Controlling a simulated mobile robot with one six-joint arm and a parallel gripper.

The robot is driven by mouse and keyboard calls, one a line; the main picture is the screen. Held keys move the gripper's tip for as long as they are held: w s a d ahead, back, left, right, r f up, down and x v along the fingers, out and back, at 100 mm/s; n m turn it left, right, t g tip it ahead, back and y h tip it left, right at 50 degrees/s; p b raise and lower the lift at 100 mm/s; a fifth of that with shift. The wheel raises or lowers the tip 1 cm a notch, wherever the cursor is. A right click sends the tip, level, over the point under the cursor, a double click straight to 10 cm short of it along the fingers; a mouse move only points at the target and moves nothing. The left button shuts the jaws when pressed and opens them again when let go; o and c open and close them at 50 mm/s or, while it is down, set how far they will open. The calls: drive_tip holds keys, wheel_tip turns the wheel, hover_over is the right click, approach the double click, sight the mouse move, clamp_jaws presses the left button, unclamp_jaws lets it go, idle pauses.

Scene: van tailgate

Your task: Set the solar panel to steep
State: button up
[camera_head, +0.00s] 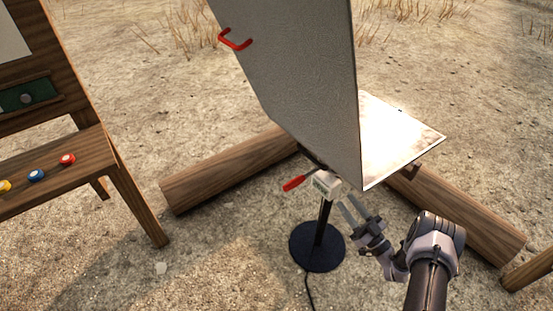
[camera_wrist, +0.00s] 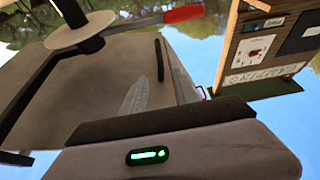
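A pale, glaring flat panel (camera_head: 398,135), which looks like the solar panel, sits tilted above a black stand with a round base (camera_head: 317,247). Its lower part is partly hidden by a big grey sheet.
The large upright grey sheet (camera_head: 310,75) with a red handle (camera_head: 235,40) blocks much of the view. Wooden logs (camera_head: 225,170) (camera_head: 465,210) lie behind and right of the stand. A wooden bench with coloured buttons (camera_head: 67,160) is at left. A cable runs from the stand.

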sight(320, 167)
drive_tip(key=b+x, duration=0.4)
drive_tip(key=x, duration=1.3)
drive_tip(key=shift+w+r, duration=0.2)
drive_tip(key=shift+r, duration=0.05)
clamp_jaws()
idle(0.5)
